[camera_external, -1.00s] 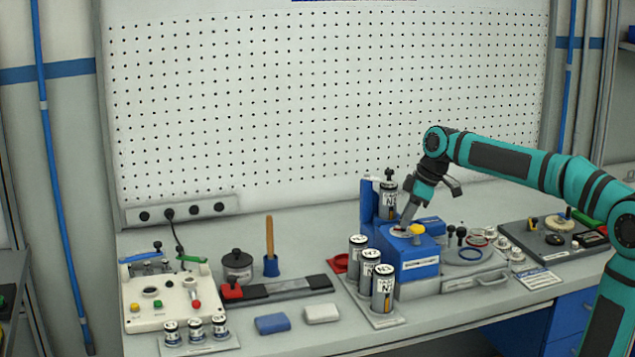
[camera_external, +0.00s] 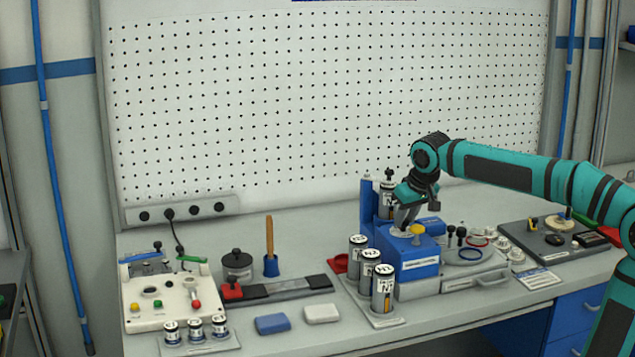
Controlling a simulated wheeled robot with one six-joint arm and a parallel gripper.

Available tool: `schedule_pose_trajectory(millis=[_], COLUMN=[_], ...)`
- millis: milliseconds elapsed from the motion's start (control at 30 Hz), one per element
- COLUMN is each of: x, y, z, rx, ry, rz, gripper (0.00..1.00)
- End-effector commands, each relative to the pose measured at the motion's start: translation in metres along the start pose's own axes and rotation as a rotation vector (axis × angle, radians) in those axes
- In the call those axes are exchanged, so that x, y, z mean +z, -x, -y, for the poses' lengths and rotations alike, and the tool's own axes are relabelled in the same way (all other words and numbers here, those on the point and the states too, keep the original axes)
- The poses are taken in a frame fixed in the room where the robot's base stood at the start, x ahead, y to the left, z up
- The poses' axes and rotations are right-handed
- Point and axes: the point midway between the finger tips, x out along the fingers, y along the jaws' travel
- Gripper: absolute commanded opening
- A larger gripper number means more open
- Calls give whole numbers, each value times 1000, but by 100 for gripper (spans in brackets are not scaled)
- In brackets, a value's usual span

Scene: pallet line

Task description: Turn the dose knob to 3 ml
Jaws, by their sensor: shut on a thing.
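The blue dosing machine (camera_external: 420,252) stands on the bench right of centre, with a white label on its front and a yellow knob-like cap (camera_external: 417,230) on top. My gripper (camera_external: 402,226) points down at the top of this machine, just left and behind the yellow cap. Its fingers are shut on the dose knob, which they and the machine's top largely hide. The knob's scale and pointer are too small to read, so I cannot tell its setting.
Labelled cylinders (camera_external: 383,288) stand close at the machine's front left, and another cylinder (camera_external: 387,200) stands behind it. A white control box (camera_external: 160,298) is far left.

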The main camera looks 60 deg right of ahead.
Motion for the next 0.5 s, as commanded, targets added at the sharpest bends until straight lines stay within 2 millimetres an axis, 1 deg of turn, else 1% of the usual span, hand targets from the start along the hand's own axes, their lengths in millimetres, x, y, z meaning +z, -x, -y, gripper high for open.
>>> schedule_pose_trajectory(millis=[300, 500], x=[0, -1], y=[0, -1], z=[4, 5], rx=[112, 170], ry=[-267, -409], rz=[1, 1], gripper=[4, 4])
